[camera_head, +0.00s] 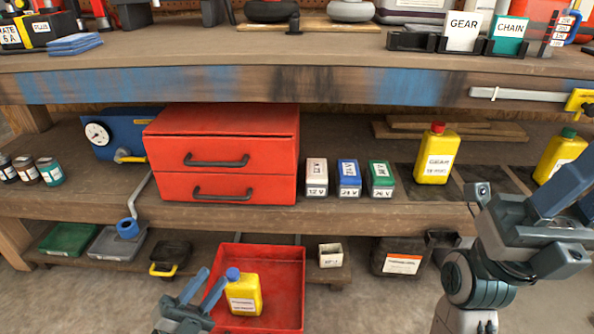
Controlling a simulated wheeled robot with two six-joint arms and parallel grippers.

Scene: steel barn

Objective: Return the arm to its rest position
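My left gripper (210,281) is low in the head view, in front of the red tray (290,257). Its two fingers stand apart with nothing visible between them. A yellow bottle with a blue cap (243,296) stands in the tray, just right of the fingers. From this view I cannot tell whether a finger touches it. My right arm is folded up at the right edge, with its gripper (562,190) partly cut off by the frame. I cannot tell whether that gripper is open.
A red two-drawer cabinet (222,150) stands on the middle shelf, with several small labelled boxes (348,178) beside it. Yellow bottles (437,156) stand farther right. The workbench (250,85) runs above.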

